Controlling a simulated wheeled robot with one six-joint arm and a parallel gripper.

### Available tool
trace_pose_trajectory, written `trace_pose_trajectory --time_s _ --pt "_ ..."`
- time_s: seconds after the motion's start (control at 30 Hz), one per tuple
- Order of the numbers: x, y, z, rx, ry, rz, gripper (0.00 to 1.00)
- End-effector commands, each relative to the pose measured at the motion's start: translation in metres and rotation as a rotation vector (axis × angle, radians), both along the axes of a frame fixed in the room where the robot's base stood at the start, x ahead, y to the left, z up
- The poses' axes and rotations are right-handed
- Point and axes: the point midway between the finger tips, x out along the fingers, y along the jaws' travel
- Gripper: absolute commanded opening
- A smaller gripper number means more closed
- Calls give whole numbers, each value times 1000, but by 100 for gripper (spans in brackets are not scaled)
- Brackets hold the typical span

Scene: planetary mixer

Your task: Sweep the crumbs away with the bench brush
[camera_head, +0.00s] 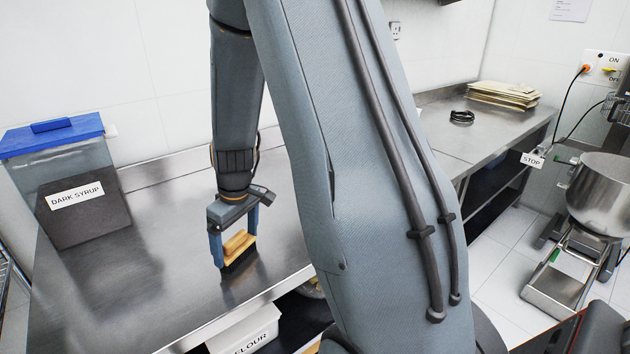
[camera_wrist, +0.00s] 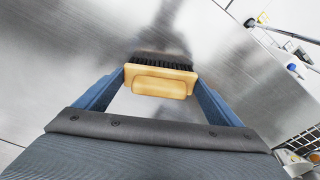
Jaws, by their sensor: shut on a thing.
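The bench brush (camera_head: 238,244) has a yellow wooden body and dark bristles. It is between the two blue fingers of my gripper (camera_head: 233,240), which is shut on it, over the steel bench (camera_head: 130,285) near its front edge. In the wrist view the brush (camera_wrist: 160,82) sits level across my gripper (camera_wrist: 160,85), with its bristles pointing away from me toward the bench. The bristles are at or just above the steel; I cannot tell whether they touch. I can make out no crumbs in either view. My arm hides part of the bench in the head view.
A blue-lidded bin labelled DARK SYRUP (camera_head: 75,200) stands at the bench's left end. A white FLOUR bin (camera_head: 245,335) is below the front edge. Stacked boards (camera_head: 503,95) and a dark coil (camera_head: 462,118) lie at the right back. A mixer bowl (camera_head: 603,190) stands far right.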

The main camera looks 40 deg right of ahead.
Motion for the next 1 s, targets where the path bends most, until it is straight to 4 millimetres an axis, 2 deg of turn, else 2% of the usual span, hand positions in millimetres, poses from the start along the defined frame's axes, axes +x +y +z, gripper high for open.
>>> trace_pose_trajectory --time_s 0.07,0.6,0.8,1.0 --pt "0 -1 23 -1 -5 -1 64" --pt "0 0 68 -1 -3 1 64" --pt "0 0 78 -1 -3 1 64" --pt "0 0 79 -2 -2 1 64"
